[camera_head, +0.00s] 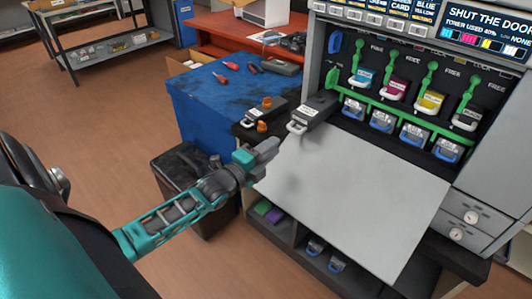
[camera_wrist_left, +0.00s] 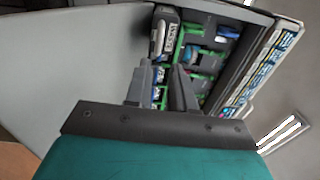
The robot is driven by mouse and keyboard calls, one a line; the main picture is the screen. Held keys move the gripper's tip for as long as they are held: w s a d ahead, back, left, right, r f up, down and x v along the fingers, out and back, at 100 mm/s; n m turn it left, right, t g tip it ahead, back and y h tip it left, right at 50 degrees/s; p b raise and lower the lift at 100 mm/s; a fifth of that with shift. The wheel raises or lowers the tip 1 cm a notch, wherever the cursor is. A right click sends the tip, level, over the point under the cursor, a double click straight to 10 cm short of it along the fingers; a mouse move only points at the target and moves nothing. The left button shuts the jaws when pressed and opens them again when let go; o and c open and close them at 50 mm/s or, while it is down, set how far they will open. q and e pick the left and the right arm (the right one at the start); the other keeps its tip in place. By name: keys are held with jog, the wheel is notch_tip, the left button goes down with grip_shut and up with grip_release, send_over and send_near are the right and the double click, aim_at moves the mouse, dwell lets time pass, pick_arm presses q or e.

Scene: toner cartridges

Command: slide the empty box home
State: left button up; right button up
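My left gripper (camera_head: 272,148) is by the left edge of the pale open door, short of the box and lower in the picture. In the left wrist view its two fingers (camera_wrist_left: 162,70) stand apart with nothing between them. How far the box sits inside is hidden. My right gripper is not in view.
The pale open door (camera_head: 350,185) spreads below the machine's front. Coloured cartridges with green levers (camera_head: 395,90) fill the bay. Another dark box with orange caps (camera_head: 262,112) lies left of it. A blue-covered table (camera_head: 205,105) and a dark bin (camera_head: 185,170) stand left.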

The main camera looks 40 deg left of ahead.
aim_at(292, 131)
pick_arm(q)
jog(key=w+b, duration=0.5)
jog(key=w, duration=0.3)
jog(key=shift+w+d, duration=0.1)
jog(key=shift+w, duration=0.05)
jog(key=shift+w+d+r, duration=0.1)
jog(key=shift+w, duration=0.6)
jog(key=shift+c, duration=0.3)
grip_shut()
jog(key=shift+r, duration=0.1)
